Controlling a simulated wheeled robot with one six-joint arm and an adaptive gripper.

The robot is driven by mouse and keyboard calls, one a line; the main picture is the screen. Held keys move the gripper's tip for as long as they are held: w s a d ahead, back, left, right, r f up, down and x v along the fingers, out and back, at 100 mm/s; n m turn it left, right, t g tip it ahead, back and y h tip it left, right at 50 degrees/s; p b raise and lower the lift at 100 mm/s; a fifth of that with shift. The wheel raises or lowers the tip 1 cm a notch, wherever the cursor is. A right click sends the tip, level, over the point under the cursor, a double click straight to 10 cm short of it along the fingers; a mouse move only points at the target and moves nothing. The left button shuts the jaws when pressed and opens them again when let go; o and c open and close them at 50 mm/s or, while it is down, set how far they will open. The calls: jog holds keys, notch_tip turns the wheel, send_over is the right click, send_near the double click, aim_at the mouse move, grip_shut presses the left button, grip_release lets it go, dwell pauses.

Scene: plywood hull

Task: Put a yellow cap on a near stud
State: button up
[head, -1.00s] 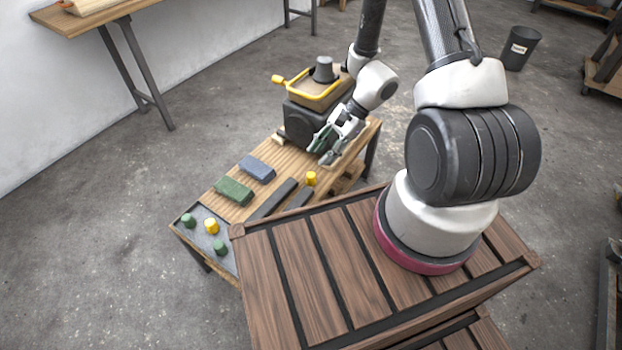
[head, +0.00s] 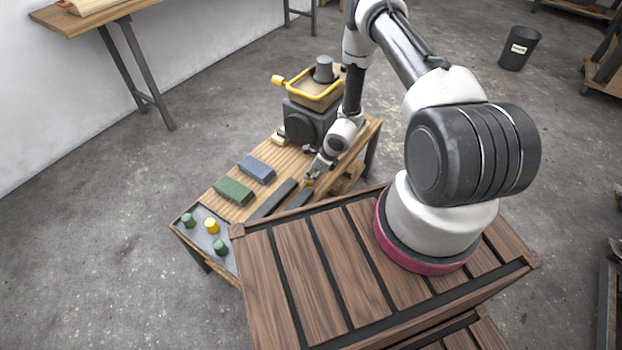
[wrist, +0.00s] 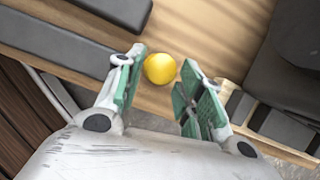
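A yellow cap (wrist: 160,69) stands on the wooden table, between and just beyond my fingertips in the wrist view. In the head view it is mostly hidden by my gripper (head: 312,174). My gripper (wrist: 158,85) is open, its green-padded fingers to either side of the cap, with no clear contact. A second yellow cap (head: 211,226) stands in the grey tray (head: 203,240) at the table's near left end, with a green cap (head: 188,220) and another green cap (head: 220,247). I cannot make out any bare stud.
Two dark bars (head: 272,199) lie left of my gripper. A green block (head: 233,191) and a blue block (head: 257,169) lie farther left. A dark machine with a yellow-handled top (head: 310,122) stands at the far end. My slatted wooden deck is close on the right.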

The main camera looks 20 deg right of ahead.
jog(key=x, duration=0.3)
jog(key=shift+w+a+f, duration=0.15)
jog(key=shift+f, duration=0.05)
jog(key=shift+c, duration=0.5)
jog(key=c, duration=0.4)
jog(key=shift+r, duration=0.1)
jog(key=shift+c, duration=0.3)
